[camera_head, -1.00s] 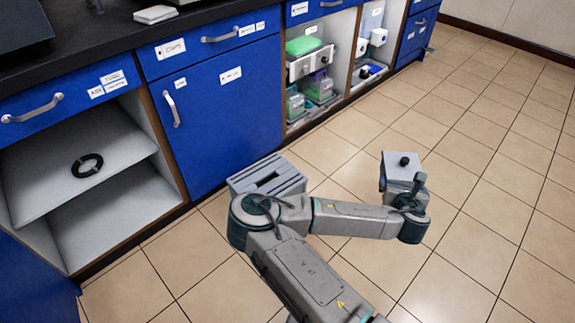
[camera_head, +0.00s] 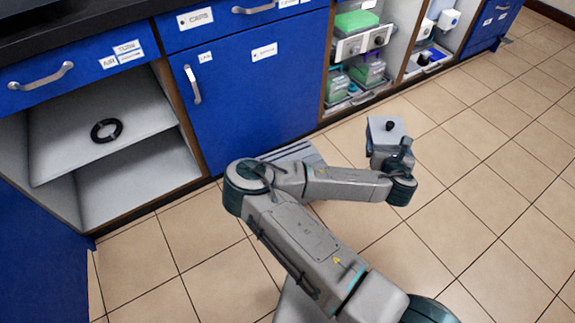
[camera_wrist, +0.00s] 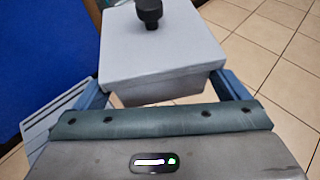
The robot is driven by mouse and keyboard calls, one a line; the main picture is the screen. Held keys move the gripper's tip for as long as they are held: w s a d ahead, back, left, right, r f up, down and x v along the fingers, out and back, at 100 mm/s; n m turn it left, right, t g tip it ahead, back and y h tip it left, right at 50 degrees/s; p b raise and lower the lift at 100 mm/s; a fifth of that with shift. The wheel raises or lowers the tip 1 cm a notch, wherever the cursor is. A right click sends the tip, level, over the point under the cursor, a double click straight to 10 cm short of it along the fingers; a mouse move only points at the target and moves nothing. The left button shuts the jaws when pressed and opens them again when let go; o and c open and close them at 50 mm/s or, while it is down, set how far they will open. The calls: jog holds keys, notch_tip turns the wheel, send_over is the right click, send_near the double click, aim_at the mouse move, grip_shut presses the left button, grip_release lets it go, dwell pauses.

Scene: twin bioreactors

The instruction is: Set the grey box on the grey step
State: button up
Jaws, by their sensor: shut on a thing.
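The grey box (camera_head: 380,127) has a pale flat lid with a black knob. It is in my gripper (camera_head: 388,157), off the floor and to the right of my arm. In the wrist view the box (camera_wrist: 163,50) sits between the two blue-grey fingers of my gripper (camera_wrist: 163,88), which is shut on it. The grey step (camera_head: 297,154) is on the floor by the blue cabinet, left of the box and partly hidden behind my arm. A ribbed grey surface, likely the step (camera_wrist: 52,118), shows at the left of the wrist view.
Blue cabinets (camera_head: 250,100) run along the back left. An open shelf bay (camera_head: 130,185) holds a black ring (camera_head: 106,130). Another bay holds equipment with a green top (camera_head: 356,20). The tiled floor (camera_head: 480,150) to the right is clear.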

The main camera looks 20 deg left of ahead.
jog(key=s+a+f+n+g+y+p, duration=0.1)
jog(key=s+a+f+n+y, duration=0.25)
jog(key=a+f, duration=0.4)
jog(key=s+a+f+n+g+y+p, duration=0.1)
jog(key=s+a+f+n+y, duration=0.25)
jog(key=a, duration=0.75)
jog(key=shift+m+h, duration=0.4)
jog(key=shift+m, duration=0.4)
jog(key=w+a+f+b, duration=0.1)
jog(key=w+a+f, duration=0.1)
jog(key=a, duration=0.1)
jog(key=w+a+f+b, duration=0.1)
jog(key=a+f+b, duration=0.1)
jog(key=w+a+f+b, duration=0.1)
jog(key=w+a+f, duration=0.1)
jog(key=a, duration=0.1)
jog(key=shift+w+a+f, duration=0.35)
jog(key=shift+a+f+b, duration=0.1)
jog(key=shift+f+b, duration=1.2)
jog(key=shift+f, duration=0.7)
jog(key=shift+f, duration=0.2)
jog(key=o, duration=1.4)
jog(key=shift+r, duration=0.1)
